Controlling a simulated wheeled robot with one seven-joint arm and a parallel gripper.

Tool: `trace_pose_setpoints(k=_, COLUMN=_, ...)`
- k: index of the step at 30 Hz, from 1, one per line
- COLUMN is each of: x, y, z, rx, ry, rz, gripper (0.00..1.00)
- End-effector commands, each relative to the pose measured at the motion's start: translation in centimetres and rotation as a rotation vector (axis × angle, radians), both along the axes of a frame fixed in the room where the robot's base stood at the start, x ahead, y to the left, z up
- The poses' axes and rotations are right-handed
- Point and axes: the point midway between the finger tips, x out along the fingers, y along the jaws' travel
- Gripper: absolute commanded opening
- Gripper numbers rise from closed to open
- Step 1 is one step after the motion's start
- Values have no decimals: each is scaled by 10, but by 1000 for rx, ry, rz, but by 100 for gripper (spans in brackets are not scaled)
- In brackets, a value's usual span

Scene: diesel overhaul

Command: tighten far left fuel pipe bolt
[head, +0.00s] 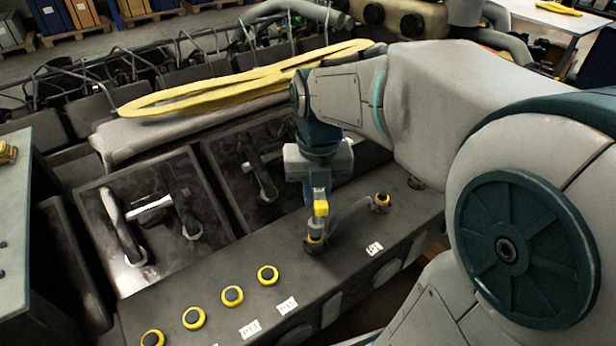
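A short grey fuel pipe (352,212) lies on the dark engine ledge, running between two yellow-ringed fittings. The left fitting (316,239) is directly under my gripper. The right fitting (382,200) has a yellow ring and dark centre and stands clear of my gripper. My gripper (319,208) points down above the left fitting, with a yellow part and a grey cylindrical part in line beneath it. The fingers are too small and overlapped to tell whether they are shut on anything. I cannot tell whether the grey part touches the bolt, whose head is hidden.
Several yellow-ringed ports (232,295) line the ledge at lower left, near white labels (287,305). Two open dark bays (150,215) with pipes lie behind. A long yellow tool (205,93) rests on a grey cover (150,140). My arm covers the right side.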

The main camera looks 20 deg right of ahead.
Motion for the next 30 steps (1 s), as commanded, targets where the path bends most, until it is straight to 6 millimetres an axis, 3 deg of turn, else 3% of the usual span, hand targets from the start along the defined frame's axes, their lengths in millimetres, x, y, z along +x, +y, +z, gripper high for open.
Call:
trace_pose_setpoints(k=9, x=0, y=0, z=-19, rx=0, ry=0, rz=-1, gripper=0)
trace_pose_setpoints(k=14, x=0, y=0, z=-17, rx=0, ry=0, rz=-31, gripper=0)
trace_pose_setpoints(k=30, x=-1, y=0, z=-18, rx=0, ry=-1, rz=-633, gripper=0)
